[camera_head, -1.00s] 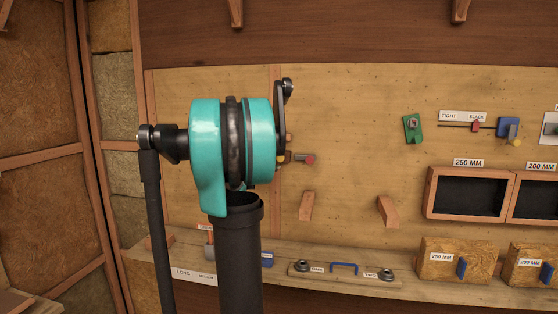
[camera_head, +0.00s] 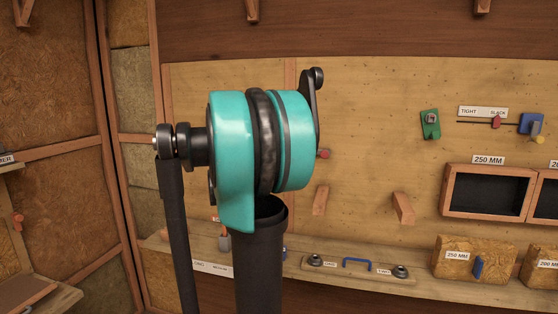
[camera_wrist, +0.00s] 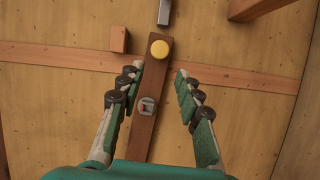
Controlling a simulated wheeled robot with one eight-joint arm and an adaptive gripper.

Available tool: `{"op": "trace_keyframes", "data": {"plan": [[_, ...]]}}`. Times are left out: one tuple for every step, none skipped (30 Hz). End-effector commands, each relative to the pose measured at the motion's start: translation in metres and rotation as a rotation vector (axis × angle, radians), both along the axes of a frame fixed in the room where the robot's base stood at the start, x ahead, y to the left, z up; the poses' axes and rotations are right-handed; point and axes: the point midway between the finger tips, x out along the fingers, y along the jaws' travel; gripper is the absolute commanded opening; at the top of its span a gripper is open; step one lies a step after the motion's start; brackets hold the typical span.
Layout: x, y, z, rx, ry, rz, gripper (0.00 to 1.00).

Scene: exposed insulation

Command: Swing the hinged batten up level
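A dark brown batten (camera_wrist: 150,102) with a yellow knob (camera_wrist: 159,50) near its upper end and a small round dial-like mark (camera_wrist: 146,106) lower down shows in the wrist view. It runs nearly upright in the picture, leaning slightly. My gripper (camera_wrist: 158,77) is open, with one green finger on each side of the batten. Gaps show between the fingers and the wood, so it is not gripped. The batten's lower end is hidden by my gripper's body. In the head view my arm hides the batten and the gripper.
In the wrist view a small wooden block (camera_wrist: 119,39) and a grey bar (camera_wrist: 164,12) lie close to the knob. In the head view, wooden pegs (camera_head: 403,208) stick out of the wall above a ledge with a blue handle (camera_head: 356,264). A framed box (camera_head: 487,190) is at right.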

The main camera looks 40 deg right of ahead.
Motion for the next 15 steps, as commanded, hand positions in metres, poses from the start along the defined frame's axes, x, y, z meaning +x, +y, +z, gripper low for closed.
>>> {"op": "trace_keyframes", "data": {"plan": [[0.003, -0.002, -0.004, -0.019, 0.018, -0.002, 0.25], [0.006, -0.003, -0.007, -0.037, 0.034, -0.004, 0.21], [0.010, -0.005, -0.013, -0.068, 0.063, -0.007, 0.17], [0.012, -0.006, -0.017, -0.097, 0.091, -0.011, 0.13], [0.016, -0.007, -0.022, -0.128, 0.120, -0.015, 0.09], [0.020, -0.009, -0.029, -0.174, 0.163, -0.022, 0.04], [0.022, -0.010, -0.035, -0.211, 0.197, -0.029, 0.00], [0.024, -0.010, -0.041, -0.249, 0.232, -0.037, 0.00], [0.027, -0.011, -0.049, -0.298, 0.279, -0.048, 0.00], [0.028, -0.010, -0.055, -0.335, 0.314, -0.057, 0.00], [0.029, -0.010, -0.061, -0.372, 0.349, -0.067, 0.00], [0.031, -0.009, -0.068, -0.419, 0.395, -0.080, 0.00], [0.031, -0.007, -0.074, -0.455, 0.429, -0.091, 0.00], [0.031, -0.006, -0.080, -0.492, 0.463, -0.103, 0.00], [0.031, -0.004, -0.087, -0.536, 0.506, -0.119, 0.00]]}}
